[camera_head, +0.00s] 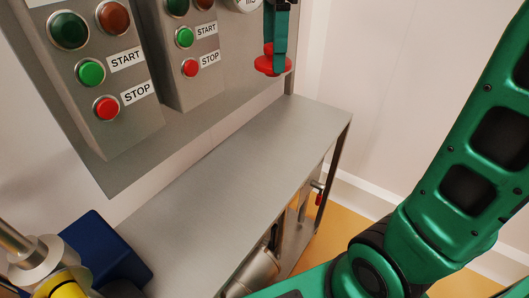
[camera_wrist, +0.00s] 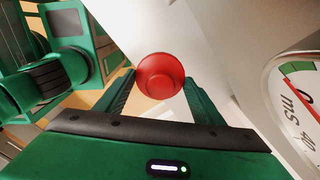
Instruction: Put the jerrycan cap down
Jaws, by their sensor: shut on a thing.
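The red jerrycan cap (camera_head: 264,67) is in my gripper (camera_head: 276,60) at the top of the head view. It is held in the air in front of the steel panel, above the far end of the steel shelf (camera_head: 230,165). In the wrist view the round cap (camera_wrist: 160,76) sits between the two green fingertips (camera_wrist: 160,82), which are shut on it. The shelf top under the cap is bare. The jerrycan itself is not recognisable in either view.
Two control boxes with START and STOP buttons (camera_head: 105,108) (camera_head: 190,67) stick out of the panel at upper left. A dial gauge (camera_wrist: 300,100) is close on the right in the wrist view. A blue object (camera_head: 98,245) stands at lower left. The shelf's middle is clear.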

